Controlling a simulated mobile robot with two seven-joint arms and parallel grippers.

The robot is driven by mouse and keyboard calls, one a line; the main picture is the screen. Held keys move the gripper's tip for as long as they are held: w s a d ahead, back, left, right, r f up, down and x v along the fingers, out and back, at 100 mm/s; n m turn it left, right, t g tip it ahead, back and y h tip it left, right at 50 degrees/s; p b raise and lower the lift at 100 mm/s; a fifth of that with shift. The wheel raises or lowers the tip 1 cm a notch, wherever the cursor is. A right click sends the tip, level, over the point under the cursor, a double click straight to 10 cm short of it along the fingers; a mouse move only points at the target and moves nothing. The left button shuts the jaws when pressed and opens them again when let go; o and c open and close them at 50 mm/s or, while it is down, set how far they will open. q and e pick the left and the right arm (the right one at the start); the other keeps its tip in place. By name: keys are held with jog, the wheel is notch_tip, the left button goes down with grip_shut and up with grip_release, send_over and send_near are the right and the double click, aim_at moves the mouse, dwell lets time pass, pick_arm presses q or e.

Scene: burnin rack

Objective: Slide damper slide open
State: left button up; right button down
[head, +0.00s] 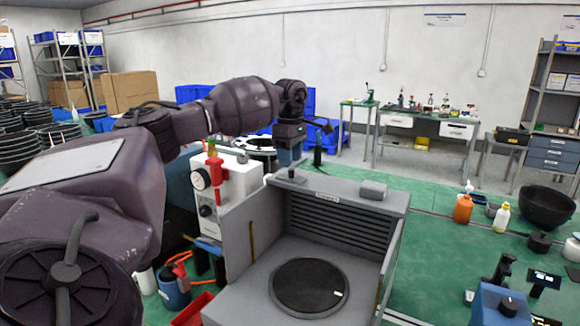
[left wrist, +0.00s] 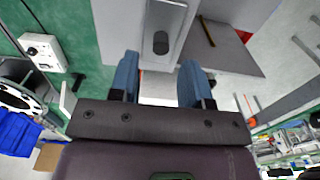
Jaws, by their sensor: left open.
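A grey box (head: 239,238) with a louvred back panel (head: 330,222) and a black round plate (head: 309,287) in it stands in front of me. A small dark knob (head: 291,175) stands at the left of its top rim, and a grey block (head: 374,190) lies at the right. I cannot tell for sure which part is the damper slide. My left gripper (head: 289,158) points down over the rim near the dark knob. In the left wrist view its blue fingers (left wrist: 158,80) are apart and empty.
A white gauge unit (head: 232,190) with red fittings stands just left of the box. Bottles (head: 463,208), a black bowl (head: 546,206) and a blue device (head: 497,306) are at the right. Work tables (head: 425,128) stand at the back.

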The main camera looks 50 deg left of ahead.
aim_at(290, 170)
pick_arm(q)
notch_tip(290, 170, up, 8)
jog(key=shift+f, duration=0.25)
dwell(0.5)
